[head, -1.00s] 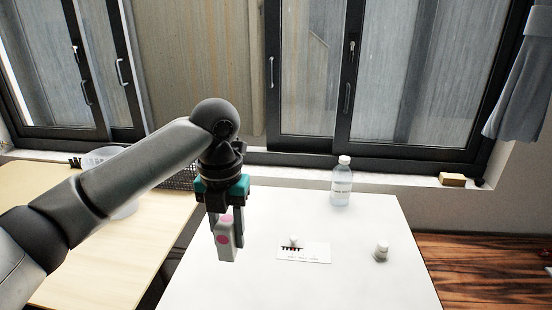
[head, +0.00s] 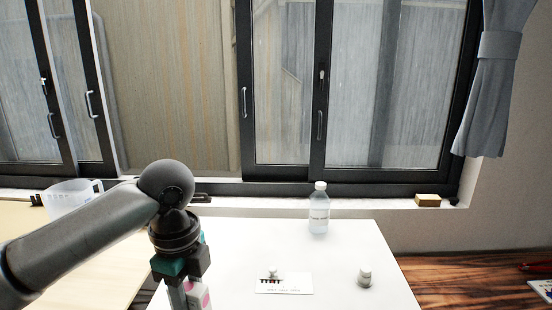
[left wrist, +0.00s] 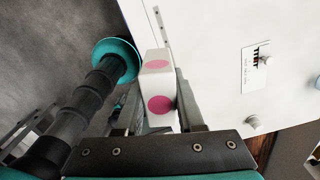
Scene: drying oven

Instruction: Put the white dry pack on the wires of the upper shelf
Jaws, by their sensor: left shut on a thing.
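The white dry pack is a white block with pink round spots. In the left wrist view the pack (left wrist: 156,68) sits between the two fingers of my left gripper (left wrist: 158,100), which is shut on it. In the head view the gripper (head: 186,296) hangs down over the left edge of the white table, and the pack (head: 200,300) is cut off by the bottom of the picture. The drying oven and its upper shelf are not in view. My right gripper is not in view.
The white table (head: 235,250) holds a clear bottle (head: 319,210), a printed card (head: 290,287) with a small white item on it, and a small white jar (head: 365,278). A clear jug (head: 70,196) stands on the wooden table at left. Windows close off the back.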

